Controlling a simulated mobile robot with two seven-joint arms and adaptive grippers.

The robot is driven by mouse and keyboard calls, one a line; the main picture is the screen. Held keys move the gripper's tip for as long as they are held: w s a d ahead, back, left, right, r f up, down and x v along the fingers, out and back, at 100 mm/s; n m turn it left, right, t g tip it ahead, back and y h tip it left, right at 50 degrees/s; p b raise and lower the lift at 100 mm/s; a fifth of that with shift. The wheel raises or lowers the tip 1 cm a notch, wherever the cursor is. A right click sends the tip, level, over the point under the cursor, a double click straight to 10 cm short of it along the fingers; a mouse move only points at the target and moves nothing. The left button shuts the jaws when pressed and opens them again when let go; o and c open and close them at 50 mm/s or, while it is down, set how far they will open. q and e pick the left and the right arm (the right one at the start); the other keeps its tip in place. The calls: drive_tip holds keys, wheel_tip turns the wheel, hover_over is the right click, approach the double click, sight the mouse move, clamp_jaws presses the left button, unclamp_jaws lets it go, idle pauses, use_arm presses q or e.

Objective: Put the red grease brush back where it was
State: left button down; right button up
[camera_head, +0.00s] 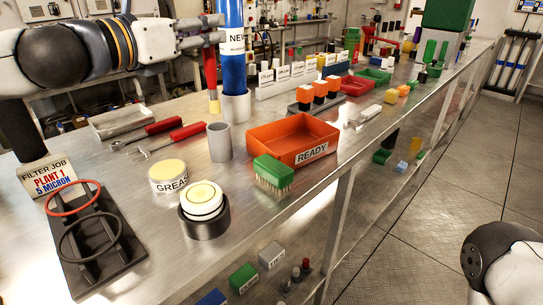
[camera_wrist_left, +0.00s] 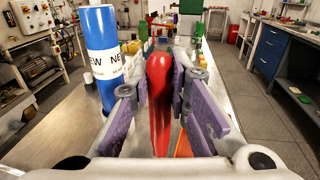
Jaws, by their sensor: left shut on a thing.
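My left gripper (camera_head: 218,30) is shut on the red grease brush (camera_head: 211,72), which hangs upright below the fingers beside the blue NEW cylinder. In the left wrist view the brush's red handle (camera_wrist_left: 158,95) stands between the purple finger pads (camera_wrist_left: 157,105). The lower end of the brush is above or behind the grey cup (camera_head: 219,142); I cannot tell whether it touches the bench. That cup is open at the top and shows nothing sticking out. The white GREASE tin (camera_head: 168,176) stands nearer on the bench. My right gripper is out of view.
The blue NEW cylinder (camera_head: 233,60) stands in a grey holder (camera_head: 235,105) close to the brush. An orange READY tray (camera_head: 291,140), a green brush (camera_head: 272,170) and red-handled tools (camera_head: 187,132) lie around. A white filter (camera_head: 202,198) sits in a dark ring in front.

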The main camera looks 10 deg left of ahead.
sight(209, 90)
use_arm(q)
wheel_tip(209, 90, down, 10)
drive_tip(key=b, duration=0.3)
drive_tip(key=shift+w, duration=0.15)
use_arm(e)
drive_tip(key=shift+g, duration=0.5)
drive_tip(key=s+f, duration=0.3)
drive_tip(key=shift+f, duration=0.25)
use_arm(q)
drive_tip(key=shift+f+b, duration=0.2)
drive_tip(key=shift+b, duration=0.1)
drive_tip(key=c, duration=1.5)
unclamp_jaws()
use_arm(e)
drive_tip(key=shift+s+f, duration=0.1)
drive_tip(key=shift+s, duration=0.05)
use_arm(q)
drive_tip(key=shift+r, duration=0.1)
